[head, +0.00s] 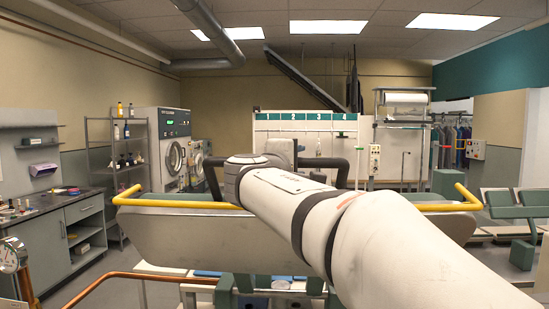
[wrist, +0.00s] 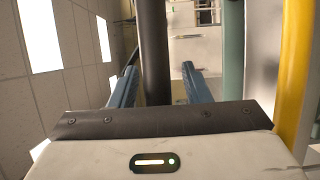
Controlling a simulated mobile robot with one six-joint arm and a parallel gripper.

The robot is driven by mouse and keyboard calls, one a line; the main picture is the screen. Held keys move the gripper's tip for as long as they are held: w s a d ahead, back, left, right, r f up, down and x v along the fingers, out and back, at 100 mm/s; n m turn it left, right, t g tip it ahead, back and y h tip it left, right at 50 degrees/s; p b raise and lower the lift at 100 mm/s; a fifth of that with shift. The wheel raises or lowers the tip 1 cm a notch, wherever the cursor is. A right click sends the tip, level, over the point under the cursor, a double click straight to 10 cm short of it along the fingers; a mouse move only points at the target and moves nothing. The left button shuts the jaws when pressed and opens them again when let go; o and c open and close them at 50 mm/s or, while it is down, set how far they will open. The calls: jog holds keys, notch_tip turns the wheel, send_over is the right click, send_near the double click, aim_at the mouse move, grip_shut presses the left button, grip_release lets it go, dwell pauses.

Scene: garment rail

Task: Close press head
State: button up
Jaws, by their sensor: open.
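The press head (head: 180,235) is a wide grey panel that stands raised and tilted in front of me, with yellow bars (head: 170,204) along its upper edge. A dark handle bar (head: 325,162) rises above it, partly hidden by my arm. In the wrist view the dark bar (wrist: 154,45) runs between the two blue fingers of my gripper (wrist: 158,68). The gripper is open, with a finger on either side of the bar and gaps visible. I cannot tell how deep the bar sits. In the head view my arm hides the fingers.
A copper pipe (head: 100,287) and a gauge (head: 13,255) are at the lower left. A counter (head: 75,215) and a shelf rack (head: 115,165) stand further left. A yellow rail (wrist: 294,80) is close on the right of the wrist view. Another green-and-grey station (head: 515,205) stands right.

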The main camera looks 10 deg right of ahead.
jog(key=shift+w+d, duration=0.1)
jog(key=shift+d, duration=0.25)
jog(key=shift+c, duration=0.3)
grip_shut()
